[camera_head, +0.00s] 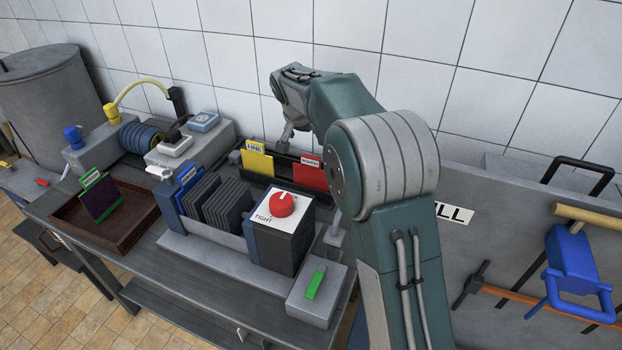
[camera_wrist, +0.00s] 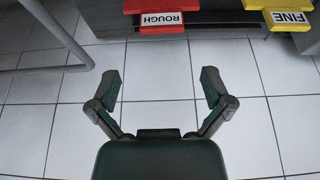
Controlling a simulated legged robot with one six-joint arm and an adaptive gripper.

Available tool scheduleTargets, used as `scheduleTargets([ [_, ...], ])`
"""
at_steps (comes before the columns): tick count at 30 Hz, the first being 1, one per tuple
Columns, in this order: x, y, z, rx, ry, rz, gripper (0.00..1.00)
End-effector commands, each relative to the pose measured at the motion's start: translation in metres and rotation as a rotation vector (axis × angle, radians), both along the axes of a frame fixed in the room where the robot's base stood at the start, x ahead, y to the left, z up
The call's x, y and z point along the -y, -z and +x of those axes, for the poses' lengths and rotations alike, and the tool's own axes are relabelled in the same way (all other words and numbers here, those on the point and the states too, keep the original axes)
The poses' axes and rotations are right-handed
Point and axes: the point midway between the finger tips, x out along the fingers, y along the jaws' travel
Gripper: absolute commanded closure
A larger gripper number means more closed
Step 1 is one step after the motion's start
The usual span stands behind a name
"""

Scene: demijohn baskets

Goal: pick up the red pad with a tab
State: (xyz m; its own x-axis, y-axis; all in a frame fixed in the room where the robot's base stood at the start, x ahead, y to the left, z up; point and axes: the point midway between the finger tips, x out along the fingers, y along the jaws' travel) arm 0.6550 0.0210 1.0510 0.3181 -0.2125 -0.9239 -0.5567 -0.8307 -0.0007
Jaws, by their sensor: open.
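The red pad (camera_head: 309,178) stands upright in a long black holder (camera_head: 288,160) near the tiled wall. It carries a white label on its tab. In the wrist view the red pad (camera_wrist: 150,5) is at the top edge, and its tab label reads ROUGH upside down. My gripper (camera_wrist: 160,88) is open and empty, with white wall tiles behind its fingers. The pad is apart from the fingers. In the head view one finger of my gripper (camera_head: 287,133) shows above the holder; the rest is hidden by my arm.
A yellow pad (camera_head: 257,164) labelled FINE stands left of the red one. A dark box with a red knob (camera_head: 282,204) and a row of grey plates (camera_head: 215,205) stand in front. A green pad (camera_head: 101,196) is in a brown tray (camera_head: 132,221). The wall is close behind.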

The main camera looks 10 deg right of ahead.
Motion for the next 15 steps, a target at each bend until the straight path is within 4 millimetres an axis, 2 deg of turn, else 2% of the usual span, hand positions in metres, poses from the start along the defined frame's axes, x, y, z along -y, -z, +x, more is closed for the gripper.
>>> scheduleTargets([
  [6, 0.008, 0.034, 0.011, -0.004, 0.000, -0.001, 0.00],
  [15, 0.014, 0.060, 0.021, -0.004, -0.001, -0.001, 0.00],
])
